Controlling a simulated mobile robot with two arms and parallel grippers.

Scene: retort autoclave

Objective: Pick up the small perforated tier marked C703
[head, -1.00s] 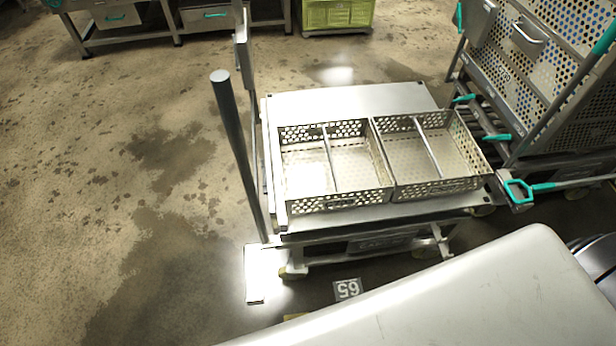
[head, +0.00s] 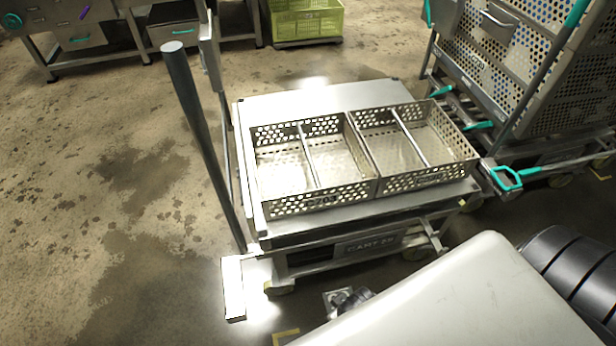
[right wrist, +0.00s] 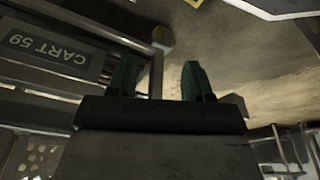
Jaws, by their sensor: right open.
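Two small perforated metal tiers, each with a divider bar, sit side by side on a low cart (head: 290,101). The left tier (head: 318,199) has a marking on its front wall that looks like it ends in 703, not fully legible. The right tier (head: 428,180) has a marking too small to read. Both look empty. My right gripper (right wrist: 160,66) shows in the right wrist view with its two green fingers apart and nothing between them. It is low, beside the cart's CART 59 plate (right wrist: 48,48). My left gripper is not in view.
A dark upright post (head: 200,140) rises at the cart's left side. A tall perforated rack (head: 500,70) with teal handles stands close on the right. A teal-handled bar (head: 545,172) sticks out there. A green crate (head: 305,22) is behind. Floor at left is open.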

